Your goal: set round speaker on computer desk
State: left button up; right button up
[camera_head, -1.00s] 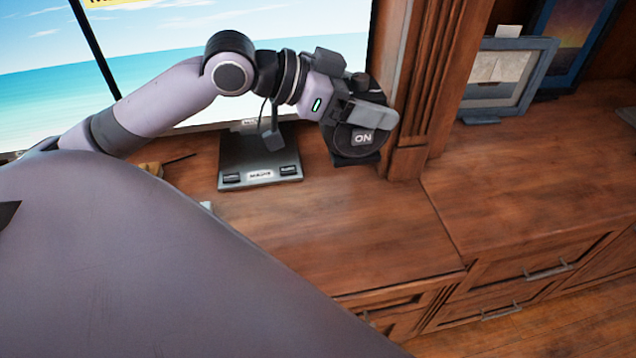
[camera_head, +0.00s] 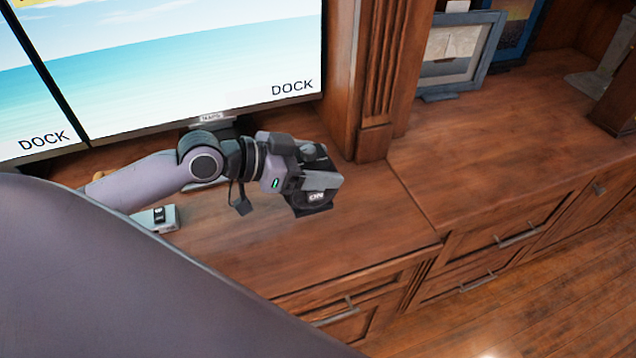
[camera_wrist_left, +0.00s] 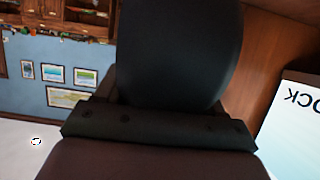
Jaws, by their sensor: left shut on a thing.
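The speaker stands upright over the right part of the wooden computer desk (camera_head: 260,250), in front of the monitor. Its base is at or just above the desk top; I cannot tell whether they touch. My right gripper is not in view.
A wide monitor (camera_head: 215,70) stands behind my left arm. A carved wooden pillar (camera_head: 375,80) rises right of it. A small grey device (camera_head: 158,219) lies on the desk at left. Framed pictures (camera_head: 455,52) stand at the back right. The desk around the speaker's front is clear.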

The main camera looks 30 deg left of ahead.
aim_at(301, 207)
pick_arm(q)
notch_tip(301, 207, down, 4)
jog(key=shift+r+b, duration=0.25)
jog(key=shift+b, duration=0.1)
jog(key=shift+f, duration=0.35)
jog(key=shift+f, duration=0.1)
jog(key=shift+f, duration=0.2)
jog(key=o, duration=1.3)
jog(key=shift+c, duration=0.2)
jog(key=shift+r, duration=0.1)
